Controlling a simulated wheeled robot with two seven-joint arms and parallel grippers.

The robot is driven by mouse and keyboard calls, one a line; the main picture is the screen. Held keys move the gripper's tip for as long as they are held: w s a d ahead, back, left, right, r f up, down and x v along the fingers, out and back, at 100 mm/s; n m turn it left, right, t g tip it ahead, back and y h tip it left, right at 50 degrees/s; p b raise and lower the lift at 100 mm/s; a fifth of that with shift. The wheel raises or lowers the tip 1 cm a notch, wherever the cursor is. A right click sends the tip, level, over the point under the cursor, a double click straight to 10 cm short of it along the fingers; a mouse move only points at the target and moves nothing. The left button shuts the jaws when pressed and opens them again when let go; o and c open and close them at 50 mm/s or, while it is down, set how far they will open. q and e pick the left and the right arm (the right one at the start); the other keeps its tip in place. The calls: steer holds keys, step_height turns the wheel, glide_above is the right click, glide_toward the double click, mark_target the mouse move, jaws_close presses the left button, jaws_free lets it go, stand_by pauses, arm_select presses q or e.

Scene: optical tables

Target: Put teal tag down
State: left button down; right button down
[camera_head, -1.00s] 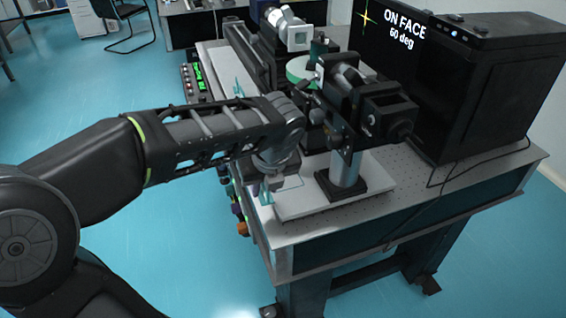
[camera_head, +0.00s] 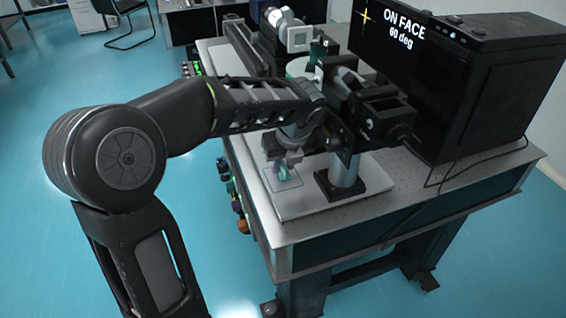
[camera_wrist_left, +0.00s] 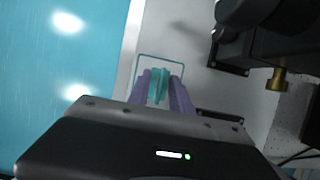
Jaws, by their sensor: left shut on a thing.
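My left gripper (camera_head: 281,172) reaches down over the near left part of a pale plate on the optical table. It is shut on the teal tag (camera_wrist_left: 159,86), which shows between its two purple-grey fingers in the left wrist view (camera_wrist_left: 162,90). A thin outlined square (camera_head: 270,190) is marked on the plate around the spot below the fingers. I cannot tell whether the tag touches the plate. My right gripper is not in view.
A post-mounted optical device (camera_head: 347,172) stands close to the right of the gripper. A black monitor reading "ON FACE 60 deg" (camera_head: 405,30) is behind it. The pale plate's front area (camera_head: 300,206) is bare. Coloured knobs (camera_head: 240,208) line the table's left side.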

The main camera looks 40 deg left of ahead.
arm_select(q)
steer(key=shift+s+f, duration=0.1)
steer(key=shift+f, duration=0.1)
steer(key=shift+f, duration=0.2)
steer(key=c, duration=1.1)
jaws_free()
steer(key=shift+c, duration=0.2)
